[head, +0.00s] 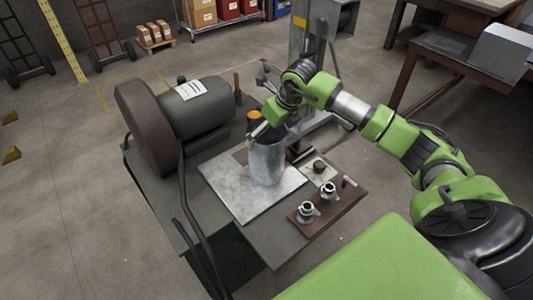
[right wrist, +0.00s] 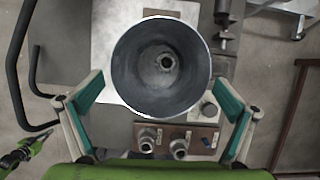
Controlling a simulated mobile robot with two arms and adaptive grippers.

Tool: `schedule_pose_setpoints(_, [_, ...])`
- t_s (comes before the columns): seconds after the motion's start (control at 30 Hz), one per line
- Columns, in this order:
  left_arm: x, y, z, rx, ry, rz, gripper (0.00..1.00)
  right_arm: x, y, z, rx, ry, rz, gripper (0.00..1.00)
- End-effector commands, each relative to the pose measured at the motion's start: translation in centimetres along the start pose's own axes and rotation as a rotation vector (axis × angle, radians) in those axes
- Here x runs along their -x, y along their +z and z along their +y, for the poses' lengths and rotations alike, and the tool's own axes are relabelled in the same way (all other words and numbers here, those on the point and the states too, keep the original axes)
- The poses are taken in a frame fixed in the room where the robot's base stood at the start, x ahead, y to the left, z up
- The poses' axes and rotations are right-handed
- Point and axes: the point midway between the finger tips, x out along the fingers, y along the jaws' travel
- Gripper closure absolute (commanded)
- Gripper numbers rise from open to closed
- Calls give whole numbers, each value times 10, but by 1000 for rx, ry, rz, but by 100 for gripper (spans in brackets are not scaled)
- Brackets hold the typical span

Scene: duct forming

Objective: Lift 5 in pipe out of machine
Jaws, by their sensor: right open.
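The pipe (head: 268,163) is a grey metal cylinder standing upright on a pale metal plate (head: 232,193) on the machine (head: 168,205). In the right wrist view I look down into the open top of the pipe (right wrist: 160,68), with a small round fitting deep inside. My right gripper (head: 265,128) is above the pipe's top in the head view. In the right wrist view my right gripper (right wrist: 160,92) is open and empty, its teal-padded fingers spread left and right of the pipe, apart from it.
A brown wheel (head: 150,127) and a dark motor drum (head: 197,103) stand left of the pipe. A brown board (head: 327,209) with two metal fittings sits at front right. A curved dark bar (head: 190,215) rises at the machine's left. A metal column (head: 312,45) stands behind.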

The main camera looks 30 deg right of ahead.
Motion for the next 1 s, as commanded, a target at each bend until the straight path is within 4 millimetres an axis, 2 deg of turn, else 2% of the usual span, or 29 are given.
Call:
schedule_pose_setpoints(0.17, [9, -1, -1, 1, -1, 0, 100, -11, -1, 1, -1, 2, 3, 0])
schedule_pose_setpoints(0.3, [25, -2, -1, 1, -1, 0, 100, -32, -3, 0, -2, 3, 5, 0])
schedule_pose_setpoints(0.43, [27, -2, -2, 1, -1, 0, 100, -50, -3, 0, -1, 2, 2, 0])
schedule_pose_setpoints(0.73, [27, -3, -2, 1, -2, 1, 100, -57, -3, -1, 1, 0, -1, 0])
schedule_pose_setpoints(0.77, [27, -3, -2, 2, -2, 1, 100, -57, -3, -1, 1, 0, -1, 5])
schedule_pose_setpoints(0.97, [27, -3, -2, 1, -2, 1, 100, -56, -3, -1, 1, 1, 0, 57])
schedule_pose_setpoints(1.0, [27, -3, -2, 2, -2, 1, 100, -56, -2, -1, 1, 1, -2, 61])
